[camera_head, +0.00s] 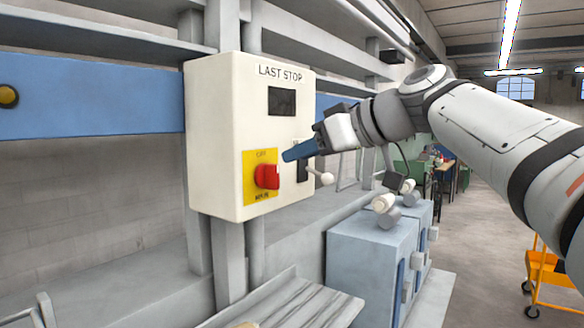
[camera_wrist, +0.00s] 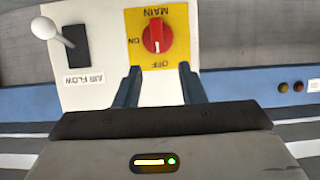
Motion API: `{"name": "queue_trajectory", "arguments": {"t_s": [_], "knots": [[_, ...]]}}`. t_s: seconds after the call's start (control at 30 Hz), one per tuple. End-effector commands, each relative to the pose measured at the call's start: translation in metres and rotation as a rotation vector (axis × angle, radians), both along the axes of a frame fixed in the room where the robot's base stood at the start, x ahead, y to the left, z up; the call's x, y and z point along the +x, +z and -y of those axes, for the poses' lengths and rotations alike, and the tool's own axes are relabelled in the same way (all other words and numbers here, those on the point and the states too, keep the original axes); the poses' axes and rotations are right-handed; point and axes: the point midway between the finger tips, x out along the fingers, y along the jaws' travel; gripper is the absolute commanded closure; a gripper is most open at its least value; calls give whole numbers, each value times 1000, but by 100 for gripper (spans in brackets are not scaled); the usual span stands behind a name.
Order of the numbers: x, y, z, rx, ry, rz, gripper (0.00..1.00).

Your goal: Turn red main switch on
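The red main switch (camera_head: 267,176) is a rotary knob on a yellow plate (camera_head: 249,192) on the white "LAST STOP" control box (camera_head: 222,130). In the wrist view the red knob (camera_wrist: 157,36) appears upside down, with OFF below it, ON to its left and MAIN above. A small pale mark on the knob seems to point toward OFF. My gripper (camera_head: 287,155) is in front of the box, close to the knob's upper right. In the wrist view my gripper's blue fingers (camera_wrist: 160,70) are apart, with nothing between them, and the knob lies beyond their tips.
A white ball-ended lever (camera_head: 326,178) sticks out of the box to the right of the knob, below my gripper. The wrist view shows it by the "AIR FLOW" label (camera_wrist: 83,78). A dark display (camera_head: 281,101) is above. Blue-grey cabinets (camera_head: 365,255) stand at lower right.

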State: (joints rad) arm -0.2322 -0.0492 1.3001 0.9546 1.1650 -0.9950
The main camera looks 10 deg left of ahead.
Motion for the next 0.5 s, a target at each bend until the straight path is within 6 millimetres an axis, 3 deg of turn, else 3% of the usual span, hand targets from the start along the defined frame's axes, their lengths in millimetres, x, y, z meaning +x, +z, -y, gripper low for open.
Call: {"name": "queue_trajectory", "arguments": {"t_s": [0.3,0.5], "knots": [[18,-20,-43,-1,1,-4,64],[22,-24,-53,-2,-2,-3,64]]}}
